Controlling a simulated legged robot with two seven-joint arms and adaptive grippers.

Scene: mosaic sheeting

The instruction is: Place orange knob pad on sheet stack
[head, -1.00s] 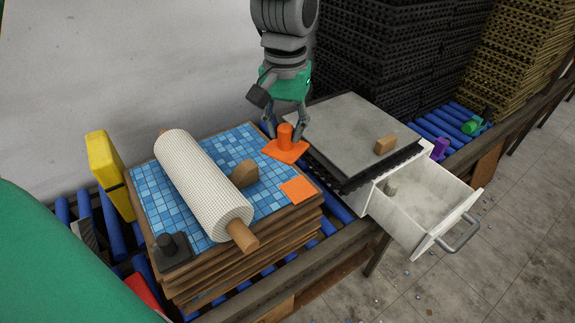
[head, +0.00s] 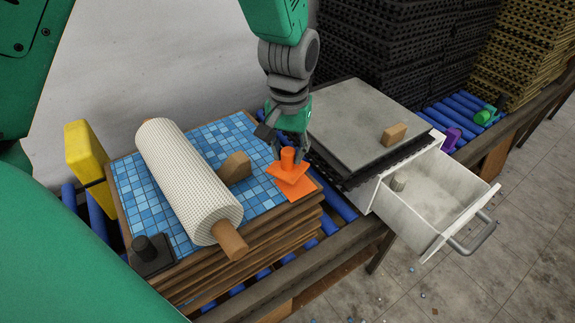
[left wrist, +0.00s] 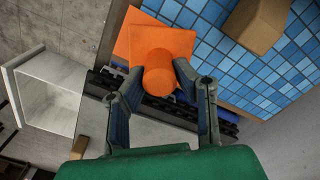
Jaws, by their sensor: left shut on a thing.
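The orange knob pad (head: 290,172) is a square plate with a round upright knob. My left gripper (head: 290,147) comes down from above and is shut on its knob, which also shows between the fingers in the left wrist view (left wrist: 160,72). The pad is over the front right corner of the sheet stack (head: 262,237), whose top is blue mosaic. A flat orange square (head: 299,190) on that corner is partly hidden below the pad; a small gap seems to separate them. My right gripper is not in view.
On the stack lie a white roller (head: 188,180) with wooden ends, a rounded wooden block (head: 236,167) and a dark knob pad (head: 152,254). A grey slab (head: 360,122) and an open white drawer (head: 425,205) stand right. A yellow object (head: 86,152) is left.

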